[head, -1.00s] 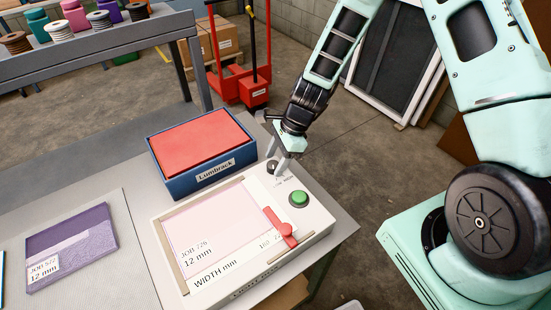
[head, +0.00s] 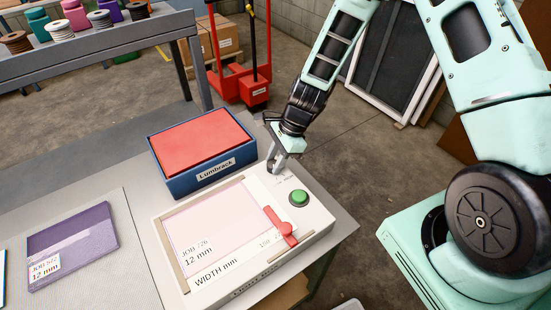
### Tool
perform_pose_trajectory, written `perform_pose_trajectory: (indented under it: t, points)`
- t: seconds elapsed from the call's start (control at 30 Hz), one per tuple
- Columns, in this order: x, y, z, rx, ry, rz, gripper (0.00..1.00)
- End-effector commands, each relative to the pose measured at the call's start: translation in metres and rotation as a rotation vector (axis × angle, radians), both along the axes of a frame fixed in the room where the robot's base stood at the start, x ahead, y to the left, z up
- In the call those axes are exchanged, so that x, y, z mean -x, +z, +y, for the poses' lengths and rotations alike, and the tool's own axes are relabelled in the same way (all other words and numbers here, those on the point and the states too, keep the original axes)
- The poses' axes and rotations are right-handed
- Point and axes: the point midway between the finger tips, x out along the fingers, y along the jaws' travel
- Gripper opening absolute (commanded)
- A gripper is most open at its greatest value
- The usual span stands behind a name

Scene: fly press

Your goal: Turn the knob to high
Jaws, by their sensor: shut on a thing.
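The white press panel (head: 245,268) lies on the bench, with a pink job sheet marked JOB 726, 12 mm and a WIDTH mm strip. A small dark knob is at the panel's far right corner, now almost wholly hidden by my fingers. My gripper (head: 274,164) points down there and is shut on the knob. The knob's setting and the small print beside it cannot be read. A green button (head: 299,198) and a red lever (head: 281,228) sit on the panel nearer the front.
A purple job pad (head: 73,247) lies on the bench at left. A shelf of spools and jars and a red pallet truck (head: 237,75) stand behind.

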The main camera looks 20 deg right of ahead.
Motion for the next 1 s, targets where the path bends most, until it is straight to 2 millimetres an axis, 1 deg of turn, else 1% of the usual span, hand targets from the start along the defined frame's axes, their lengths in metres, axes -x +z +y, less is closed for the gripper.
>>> perform_pose_trajectory:
  t: [0.27,0.7,1.0]
  points:
    - [-0.0021,0.0012,-0.0001,0.003,0.194,0.0,0.09]
    - [-0.0052,-0.0005,0.0008,0.004,0.608,-0.002,0.09]
    - [-0.0063,-0.0008,0.0015,0.004,0.839,-0.001,0.09]
